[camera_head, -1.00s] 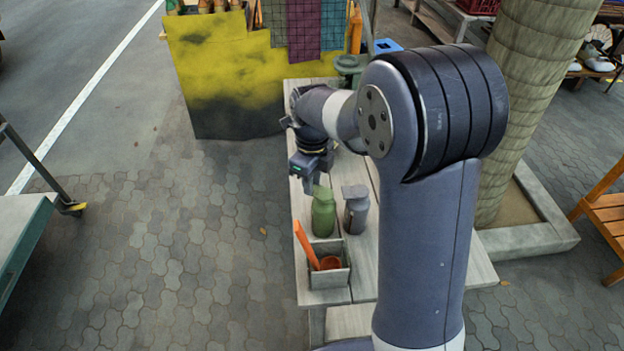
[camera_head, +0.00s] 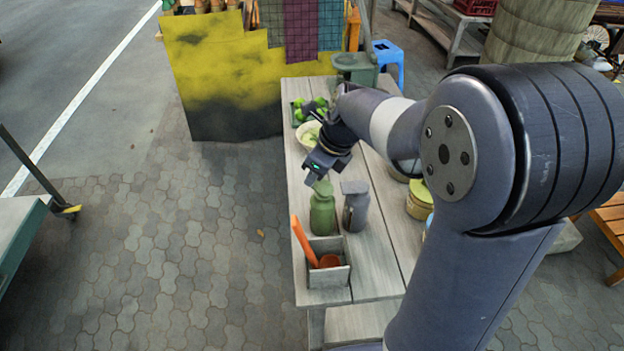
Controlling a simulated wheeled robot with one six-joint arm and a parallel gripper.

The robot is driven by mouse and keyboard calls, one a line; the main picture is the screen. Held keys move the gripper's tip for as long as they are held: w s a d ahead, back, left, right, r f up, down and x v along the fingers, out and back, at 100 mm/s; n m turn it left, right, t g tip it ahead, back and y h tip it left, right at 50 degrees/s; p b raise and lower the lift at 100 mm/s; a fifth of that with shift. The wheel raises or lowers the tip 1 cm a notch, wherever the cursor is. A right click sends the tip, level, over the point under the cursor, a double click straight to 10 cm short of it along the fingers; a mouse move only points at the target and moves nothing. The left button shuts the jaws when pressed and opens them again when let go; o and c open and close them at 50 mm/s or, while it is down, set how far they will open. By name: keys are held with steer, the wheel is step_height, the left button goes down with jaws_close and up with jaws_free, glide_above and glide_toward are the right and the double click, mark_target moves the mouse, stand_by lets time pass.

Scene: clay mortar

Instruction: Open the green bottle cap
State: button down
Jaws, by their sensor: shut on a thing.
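The green bottle (camera_head: 322,215) stands upright on the wooden table. Its green cap (camera_head: 322,188) sits at its top, just under the fingers. My gripper (camera_head: 317,179) points down at the cap from above and behind. It is shut on the cap, though the exact contact is small and partly hidden by the gripper. I cannot tell whether the cap is turned or loose.
A grey bottle (camera_head: 355,207) stands close on the right. A grey box (camera_head: 328,275) with an orange utensil (camera_head: 304,242) and an orange cup is in front. Behind are a pale bowl (camera_head: 309,136) and green limes (camera_head: 302,112). Yellow-green tins (camera_head: 419,200) stand right.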

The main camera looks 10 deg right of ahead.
steer(key=d+t+y+b, duration=0.1)
steer(key=b, duration=0.1)
steer(key=s+d+t+y+b, duration=0.1)
steer(key=y+b, duration=0.1)
steer(key=b, duration=0.1)
steer(key=shift+s+r+t+y, duration=0.2)
steer(key=shift+t+y, duration=0.1)
steer(key=d+t+y+b, duration=0.1)
steer(key=b, duration=0.1)
steer(key=s+t+y+b, duration=0.1)
steer(key=y+b, duration=0.1)
steer(key=b, duration=0.1)
steer(key=shift+s+d+r, duration=0.1)
steer(key=shift+d, duration=0.25)
steer(key=shift+s+d+f+t+y+b, duration=0.15)
steer(key=shift+s+d+t+y+b, duration=0.3)
steer(key=shift+t+y+b, duration=0.7)
steer(key=shift+s+d+f+t+y+b, duration=0.15)
steer(key=shift+s+d+t+y+b, duration=0.25)
steer(key=shift+y+b, duration=0.85)
steer(key=shift+s+d+f+t+y+b, duration=0.25)
steer(key=shift+d+t+y+b, duration=0.5)
steer(key=shift+b, duration=0.95)
steer(key=shift+s+a+r, duration=0.1)
steer(key=shift+a+r, duration=0.05)
steer(key=c, duration=1.2)
jaws_free()
steer(key=shift+c, duration=0.2)
